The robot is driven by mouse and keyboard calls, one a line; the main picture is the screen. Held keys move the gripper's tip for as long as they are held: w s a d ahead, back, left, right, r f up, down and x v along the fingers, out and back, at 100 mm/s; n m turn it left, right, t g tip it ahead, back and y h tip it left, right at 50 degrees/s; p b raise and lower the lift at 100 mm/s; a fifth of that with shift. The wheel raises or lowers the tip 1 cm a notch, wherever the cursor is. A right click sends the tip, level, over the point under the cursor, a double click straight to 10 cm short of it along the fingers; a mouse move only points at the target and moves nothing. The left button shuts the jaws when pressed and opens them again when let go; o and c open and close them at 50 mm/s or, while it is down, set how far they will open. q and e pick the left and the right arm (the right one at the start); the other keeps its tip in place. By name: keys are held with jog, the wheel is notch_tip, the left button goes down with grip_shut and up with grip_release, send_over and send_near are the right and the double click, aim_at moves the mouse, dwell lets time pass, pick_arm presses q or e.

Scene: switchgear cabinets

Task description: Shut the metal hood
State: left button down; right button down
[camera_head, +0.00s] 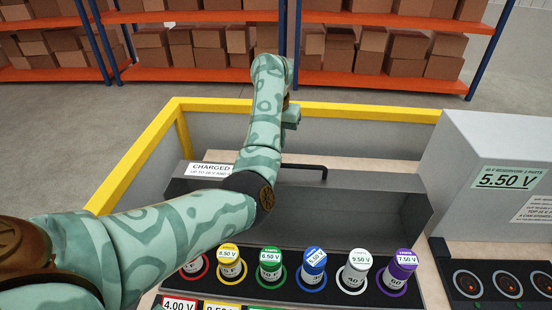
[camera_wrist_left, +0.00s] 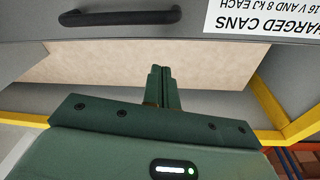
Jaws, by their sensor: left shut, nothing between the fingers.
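The grey metal hood (camera_head: 345,210) stands open behind a row of coloured cans, its inner face showing in the head view. A black bar handle (camera_head: 308,168) and a white "CHARGED" label (camera_head: 208,170) are along its top. In the left wrist view the hood (camera_wrist_left: 200,50) crosses the top, with the handle (camera_wrist_left: 120,17) and the label (camera_wrist_left: 265,15) upside down. My left arm reaches across the hood. My left gripper (camera_head: 291,115) is beyond the hood's top edge. Its fingers (camera_wrist_left: 163,72) are shut and empty, apparently apart from the hood. My right gripper is not in view.
Several coloured cans, such as the blue can (camera_head: 314,262), stand in rings before the hood. A grey box (camera_head: 490,160) reading 5.50 V is at right, above a panel with round dark sockets (camera_head: 468,284). A yellow rail (camera_head: 140,152) edges the bench. Shelves with cartons stand behind.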

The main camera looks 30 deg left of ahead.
pick_arm(q)
jog(key=s+f+p, duration=0.2)
jog(key=f, duration=0.1)
jog(key=shift+s+d+p, duration=0.25)
jog(key=shift+d+p, duration=0.05)
jog(key=shift+p, duration=0.1)
jog(key=shift+s+d, duration=0.1)
jog(key=shift+s, duration=0.4)
jog(key=shift+f, duration=0.1)
jog(key=shift+w, duration=0.15)
